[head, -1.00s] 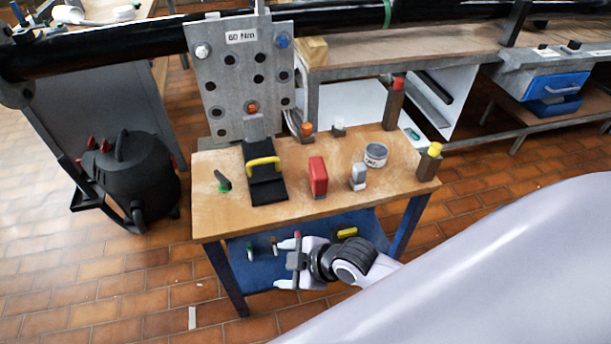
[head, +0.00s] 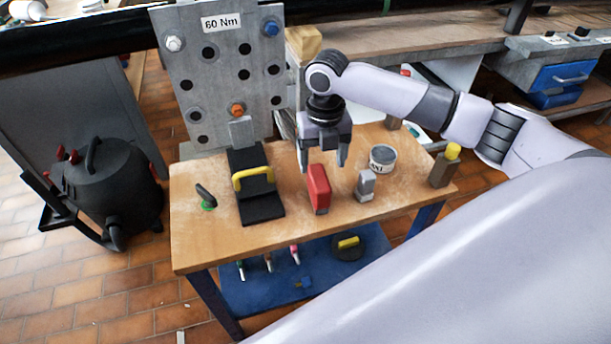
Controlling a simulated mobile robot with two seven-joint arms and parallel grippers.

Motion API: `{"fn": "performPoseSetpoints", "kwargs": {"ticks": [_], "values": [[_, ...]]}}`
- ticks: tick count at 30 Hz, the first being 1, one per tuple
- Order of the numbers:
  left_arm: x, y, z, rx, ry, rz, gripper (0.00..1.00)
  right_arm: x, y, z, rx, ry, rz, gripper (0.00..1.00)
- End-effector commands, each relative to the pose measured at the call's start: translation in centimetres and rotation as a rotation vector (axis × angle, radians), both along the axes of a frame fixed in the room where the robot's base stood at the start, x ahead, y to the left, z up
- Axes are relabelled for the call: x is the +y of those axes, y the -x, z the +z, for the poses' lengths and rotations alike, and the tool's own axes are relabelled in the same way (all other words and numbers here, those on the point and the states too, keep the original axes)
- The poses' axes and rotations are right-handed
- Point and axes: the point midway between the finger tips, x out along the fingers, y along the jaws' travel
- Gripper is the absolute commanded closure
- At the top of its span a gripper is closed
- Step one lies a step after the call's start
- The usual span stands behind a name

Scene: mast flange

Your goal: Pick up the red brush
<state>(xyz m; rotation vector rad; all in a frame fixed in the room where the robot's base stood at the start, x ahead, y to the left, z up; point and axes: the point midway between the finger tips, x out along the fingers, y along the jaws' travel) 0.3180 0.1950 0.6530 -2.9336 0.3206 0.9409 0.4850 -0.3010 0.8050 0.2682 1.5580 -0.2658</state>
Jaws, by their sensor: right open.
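The red brush (head: 318,187) stands upright on the wooden table top, near the front middle. It is a red block with a narrow grey band at its bottom. My right gripper (head: 323,164) points down just above and behind the brush in the picture. Its two fingers are apart and nothing is between them. The fingertips are near the brush's top; I cannot tell their exact height. My left gripper is not in view.
The wooden table (head: 225,235) also holds a black stand with a yellow handle (head: 254,177), a grey block (head: 366,184), a round tin (head: 383,157) and a yellow-capped bottle (head: 444,166). A drilled metal plate (head: 219,75) rises behind. A blue shelf (head: 330,280) lies below.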

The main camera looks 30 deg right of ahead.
Motion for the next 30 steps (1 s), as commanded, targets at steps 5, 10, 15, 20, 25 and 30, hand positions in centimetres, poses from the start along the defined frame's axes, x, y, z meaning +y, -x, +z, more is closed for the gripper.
{"fn": "performPoseSetpoints", "kwargs": {"ticks": [5,10,15,20,25,30], "values": [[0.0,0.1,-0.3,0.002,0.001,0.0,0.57,-0.2,0.0,-0.8,0.005,0.003,0.009,0.28],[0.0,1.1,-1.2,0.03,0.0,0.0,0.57,0.0,0.0,-2.7,0.004,0.003,0.009,0.28],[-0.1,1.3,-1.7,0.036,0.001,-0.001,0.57,0.4,0.1,-5.4,0.004,0.003,0.009,0.28],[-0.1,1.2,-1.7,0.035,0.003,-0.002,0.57,0.4,0.1,-6.9,0.001,0.003,0.008,0.28],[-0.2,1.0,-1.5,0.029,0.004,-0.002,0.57,0.4,0.0,-7.0,0.0,0.003,0.008,0.28],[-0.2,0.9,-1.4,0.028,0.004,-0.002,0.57,0.4,0.0,-7.0,0.0,0.003,0.008,0.28]]}}
